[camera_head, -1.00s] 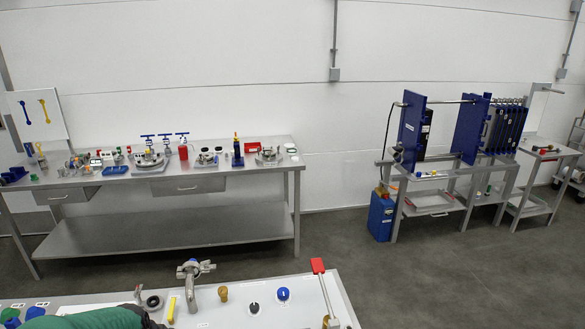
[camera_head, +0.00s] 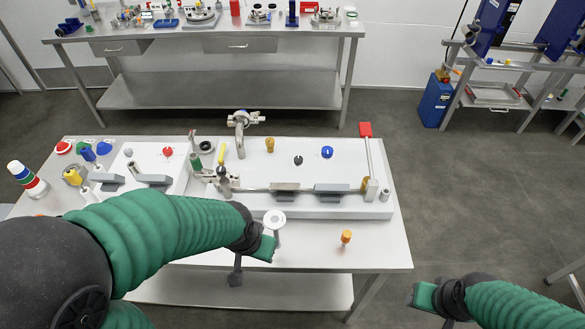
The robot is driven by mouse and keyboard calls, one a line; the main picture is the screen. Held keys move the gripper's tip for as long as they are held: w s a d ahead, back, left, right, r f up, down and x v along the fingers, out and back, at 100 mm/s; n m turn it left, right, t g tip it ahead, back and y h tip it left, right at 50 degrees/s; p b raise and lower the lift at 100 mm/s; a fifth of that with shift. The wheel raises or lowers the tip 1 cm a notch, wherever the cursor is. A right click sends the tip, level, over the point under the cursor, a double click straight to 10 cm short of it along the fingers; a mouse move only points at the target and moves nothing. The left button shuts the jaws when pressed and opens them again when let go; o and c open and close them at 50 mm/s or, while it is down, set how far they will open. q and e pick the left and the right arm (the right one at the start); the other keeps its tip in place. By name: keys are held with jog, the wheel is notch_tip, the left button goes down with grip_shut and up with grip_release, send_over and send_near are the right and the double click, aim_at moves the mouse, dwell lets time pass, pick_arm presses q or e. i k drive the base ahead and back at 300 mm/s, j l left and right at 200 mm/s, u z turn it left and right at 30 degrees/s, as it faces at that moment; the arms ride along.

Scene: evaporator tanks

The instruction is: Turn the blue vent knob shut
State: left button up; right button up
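A round blue knob (camera_head: 327,152) with a small white mark sits on the raised white panel (camera_head: 300,208), right of a black knob (camera_head: 298,160). My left gripper (camera_head: 252,262) hangs at the front edge of the bench, left of and nearer than the blue knob and apart from it. My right gripper (camera_head: 428,302) is off the bench at the lower right, far from the knob. Both grippers are seen from behind and partly hidden by their own wrists, so I cannot tell whether they are open or shut. Nothing shows held in either.
A lever with a red handle (camera_head: 365,130) stands right of the blue knob. A bent metal tap (camera_head: 240,125) and a yellow-brown knob (camera_head: 270,145) are to its left. A pipe runs across the panel's front. An orange-topped piece (camera_head: 346,237) stands on the bench front.

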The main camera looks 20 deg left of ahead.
aim_at(327, 151)
jog(key=i+j+u, duration=0.1)
jog(key=u, duration=0.25)
jog(key=i+u, duration=0.45)
jog(key=u, duration=0.25)
